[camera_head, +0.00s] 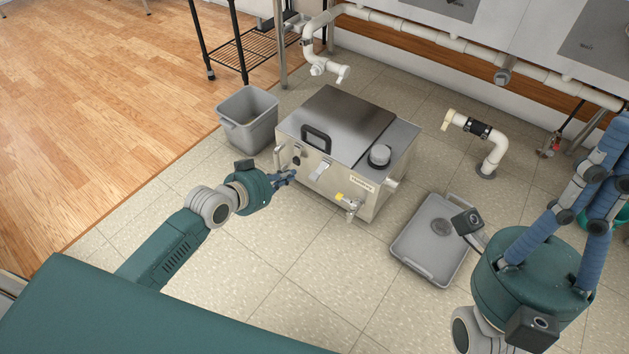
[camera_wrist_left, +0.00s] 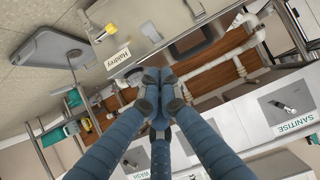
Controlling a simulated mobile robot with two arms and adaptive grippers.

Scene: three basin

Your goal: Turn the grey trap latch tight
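The metal trap box (camera_head: 372,192) stands on the tiled floor with its lid down. The grey latch (camera_head: 321,171) is on its front edge, below the black lid handle (camera_head: 316,139). My left gripper (camera_head: 288,177) is at the box's left front, a little left of the latch and apart from it. In the left wrist view its fingers (camera_wrist_left: 158,77) are together at the tips, with nothing visible between them. That view also shows the box front (camera_wrist_left: 137,43). My right gripper (camera_head: 612,150) is raised at the right edge, its fingertips cut off by the frame.
A grey bucket (camera_head: 248,134) stands left of the box. A grey tray (camera_head: 405,250) holding a round part lies to its right. A yellow-handled valve (camera_head: 347,200) sticks out of the front. White pipes (camera_head: 495,150) rise at the right. Floor tiles before the box are clear.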

